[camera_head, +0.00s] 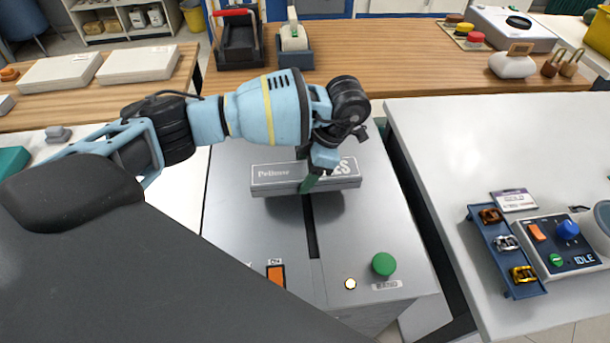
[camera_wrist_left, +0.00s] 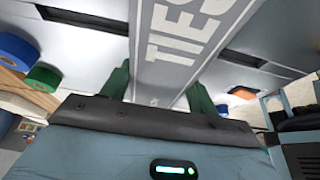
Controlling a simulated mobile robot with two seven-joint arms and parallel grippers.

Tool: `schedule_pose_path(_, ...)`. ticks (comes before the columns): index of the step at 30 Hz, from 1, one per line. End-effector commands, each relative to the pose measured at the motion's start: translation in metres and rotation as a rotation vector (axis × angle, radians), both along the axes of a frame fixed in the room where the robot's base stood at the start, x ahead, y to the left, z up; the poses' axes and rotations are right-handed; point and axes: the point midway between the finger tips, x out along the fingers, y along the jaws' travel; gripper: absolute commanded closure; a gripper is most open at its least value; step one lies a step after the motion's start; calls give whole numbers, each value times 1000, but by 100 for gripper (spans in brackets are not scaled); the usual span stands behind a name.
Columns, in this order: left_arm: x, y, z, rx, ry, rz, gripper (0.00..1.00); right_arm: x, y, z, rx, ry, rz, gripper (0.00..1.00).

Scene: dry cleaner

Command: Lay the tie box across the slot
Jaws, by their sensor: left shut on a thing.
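The tie box (camera_head: 278,177) is a long grey box with "Pelinor" and "TIES" lettering. My left gripper (camera_head: 318,180) is shut on it near its right end, with green fingers on its two long sides. The left wrist view shows the box (camera_wrist_left: 185,45) between the two green fingers (camera_wrist_left: 158,92). The box lies crosswise over the dark slot (camera_head: 310,235) in the grey machine top (camera_head: 235,225). I cannot tell whether it touches the surface. The slot also shows on both sides of the box in the left wrist view (camera_wrist_left: 85,20). My right gripper is not in view.
The machine top has an orange switch (camera_head: 276,275), a small lit lamp (camera_head: 350,284) and a green button (camera_head: 383,264) at the front. A white table (camera_head: 450,150) with a blue buckle tray (camera_head: 505,262) and a control panel stands at right. A wooden counter (camera_head: 425,60) runs behind.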

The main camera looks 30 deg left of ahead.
Motion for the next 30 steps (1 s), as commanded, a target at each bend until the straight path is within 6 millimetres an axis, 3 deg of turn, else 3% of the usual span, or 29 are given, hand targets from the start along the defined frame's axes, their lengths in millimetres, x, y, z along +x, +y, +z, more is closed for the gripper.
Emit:
schedule_pose_path(5,-1,0,-21,-1,2,0,65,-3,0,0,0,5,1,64)
schedule_pose_path(29,-1,0,-34,0,0,-1,65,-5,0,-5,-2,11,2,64)
schedule_pose_path(30,-1,0,-34,0,0,-1,35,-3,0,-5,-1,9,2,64)
